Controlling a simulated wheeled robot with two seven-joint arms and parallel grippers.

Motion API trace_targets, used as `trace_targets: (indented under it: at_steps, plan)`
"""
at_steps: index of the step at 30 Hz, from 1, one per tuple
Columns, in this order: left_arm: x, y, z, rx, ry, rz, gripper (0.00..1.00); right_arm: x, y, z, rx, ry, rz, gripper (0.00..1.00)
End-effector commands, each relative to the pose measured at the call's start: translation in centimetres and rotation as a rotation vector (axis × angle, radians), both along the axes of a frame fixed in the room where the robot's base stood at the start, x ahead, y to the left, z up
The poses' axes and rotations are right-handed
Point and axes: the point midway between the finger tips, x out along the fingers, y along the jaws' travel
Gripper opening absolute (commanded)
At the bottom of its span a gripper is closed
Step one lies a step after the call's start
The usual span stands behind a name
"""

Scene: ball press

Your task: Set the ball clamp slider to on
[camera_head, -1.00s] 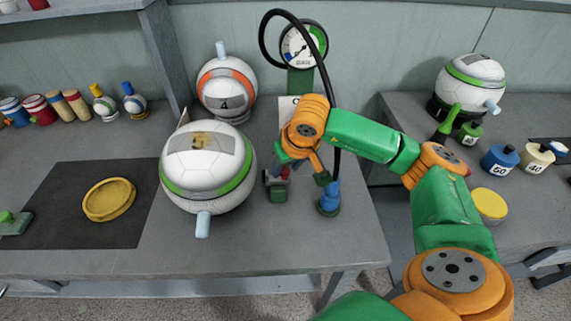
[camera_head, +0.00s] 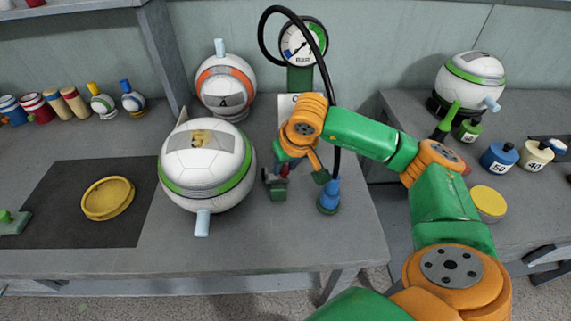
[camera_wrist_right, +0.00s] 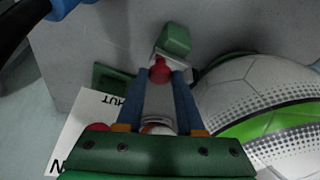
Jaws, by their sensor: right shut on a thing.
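The clamp slider shows as a small green and grey device (camera_head: 276,187) on the table, just right of the large white ball with a green band (camera_head: 207,165). In the right wrist view its green end block (camera_wrist_right: 174,40) and red knob (camera_wrist_right: 159,70) show at the fingertips. My right gripper (camera_wrist_right: 157,76) has its blue fingers on either side of the red knob and is shut on it. In the head view the right gripper (camera_head: 284,170) points down at the device, and its own wrist partly hides the fingers.
A blue fitting (camera_head: 329,195) with a black hose stands close right of the right gripper. A gauge (camera_head: 303,43) rises behind. A printed sheet (camera_wrist_right: 92,125) lies near the slider. The table front is clear. A yellow lid (camera_head: 108,198) lies on the dark mat at left.

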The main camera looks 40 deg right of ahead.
Motion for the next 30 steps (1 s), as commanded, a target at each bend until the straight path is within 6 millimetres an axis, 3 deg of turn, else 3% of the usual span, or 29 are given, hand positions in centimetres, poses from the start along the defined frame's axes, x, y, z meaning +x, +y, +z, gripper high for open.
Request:
trace_targets:
  at_steps: [26,30]
  plan:
    - [0.0,0.01,0.0,0.0,0.0,0.0,0.61,0.07,-0.02,0.09,0.0,-0.003,-0.001,0.0]
    - [-0.01,0.01,-0.71,0.0,0.001,0.0,0.61,0.6,0.81,-0.1,0.002,-0.006,0.0,0.0]
